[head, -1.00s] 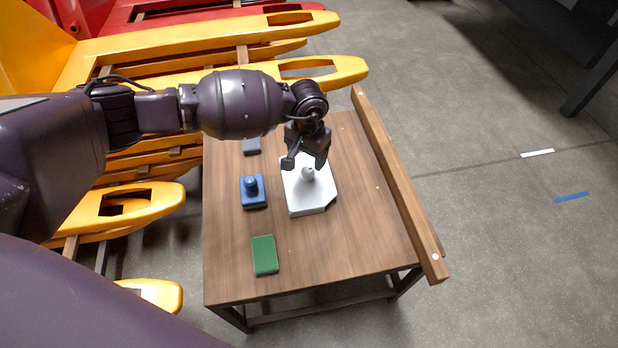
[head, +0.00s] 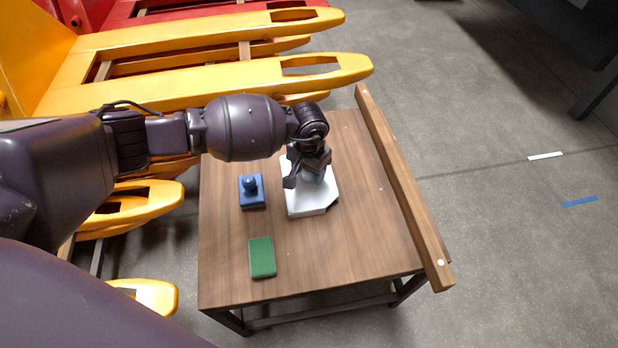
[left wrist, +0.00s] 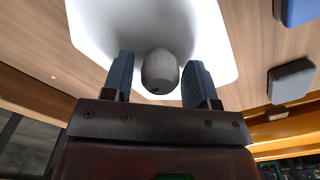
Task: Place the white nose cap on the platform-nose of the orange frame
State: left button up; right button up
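The white nose cap (head: 308,203) lies flat on the wooden table, a white plate with one cut corner. Its grey knob (left wrist: 160,70) shows clearly in the left wrist view. My left gripper (head: 308,176) is over the cap, pointing down. In the left wrist view its two fingers (left wrist: 158,80) stand apart on either side of the knob, with narrow gaps. My left gripper hides much of the knob in the head view. Orange-yellow frame parts with slotted, rounded noses (head: 325,66) lie left of and behind the table. My right gripper is not in view.
On the table (head: 350,255) are a blue block with a knob (head: 252,191) and a green block (head: 262,258). A grey block (left wrist: 291,81) shows in the left wrist view. A wooden beam (head: 400,185) runs along the right edge. The table's front right is clear.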

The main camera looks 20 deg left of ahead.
pick_arm(q)
jog(key=c, duration=0.7)
jog(key=shift+c, duration=0.2)
